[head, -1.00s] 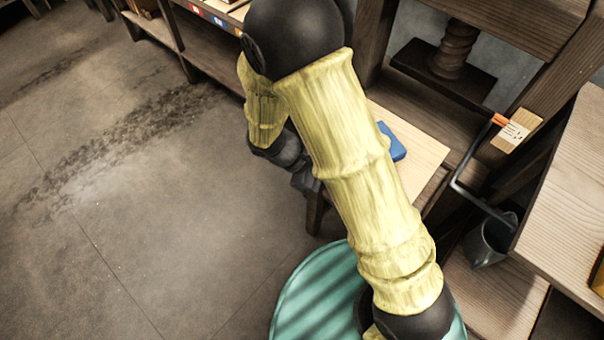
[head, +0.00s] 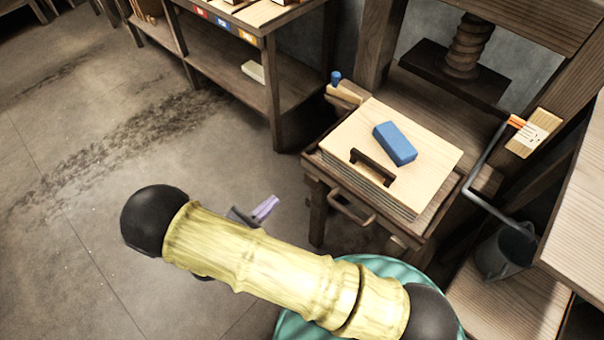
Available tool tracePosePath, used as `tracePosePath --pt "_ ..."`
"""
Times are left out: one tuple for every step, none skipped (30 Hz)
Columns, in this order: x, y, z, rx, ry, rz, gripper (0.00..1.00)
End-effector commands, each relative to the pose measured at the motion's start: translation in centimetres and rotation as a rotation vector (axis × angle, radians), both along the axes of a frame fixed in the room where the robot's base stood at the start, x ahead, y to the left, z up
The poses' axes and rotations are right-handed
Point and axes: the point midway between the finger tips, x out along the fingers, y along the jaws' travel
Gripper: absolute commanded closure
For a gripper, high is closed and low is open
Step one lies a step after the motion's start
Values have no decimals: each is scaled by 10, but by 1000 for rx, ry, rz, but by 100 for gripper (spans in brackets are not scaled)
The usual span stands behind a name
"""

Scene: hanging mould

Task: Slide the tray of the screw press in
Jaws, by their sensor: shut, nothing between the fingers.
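The screw press shows at the upper right of the head view, with its wooden screw (head: 467,45) and dark pressing plate (head: 455,75). Its tray (head: 437,219) sticks out toward the front and bears a stack with a pale board (head: 352,133) on top. A blue block (head: 395,144) and a dark handle (head: 373,167) are on the board. A curved pull handle (head: 351,210) is on the tray's front. My gripper (head: 266,207) is shut and empty, left of and apart from the tray front; my arm partly hides it.
A wooden shelf (head: 225,68) stands to the left behind the tray. A grey bucket (head: 497,252) and a bent metal lever (head: 472,185) are right of the press. A wooden bench (head: 575,215) fills the right edge. The floor at left is clear.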

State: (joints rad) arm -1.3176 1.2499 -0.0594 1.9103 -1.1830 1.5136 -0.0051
Motion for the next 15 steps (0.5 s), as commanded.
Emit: tracePosePath --pt "1 -1 0 0 0 -1 100" --pt "2 -2 0 0 0 -1 100" --pt "4 -3 0 1 1 -2 100" --pt "6 -5 0 1 0 -2 100" --pt "8 -6 0 1 0 -2 100" --pt "11 -9 0 1 0 -3 100" --pt "14 -12 0 1 1 -4 100" --pt "18 -15 0 -1 1 -5 100" --pt "23 -19 1 -1 1 -5 100" --pt "27 -22 1 -1 0 -6 100" --pt "31 -25 1 -1 1 -6 100" --pt "37 -30 0 0 0 -6 100" --pt "41 -33 0 1 1 -6 100" --pt "45 -36 0 1 1 -6 100" --pt "50 -41 0 -1 1 -6 100"
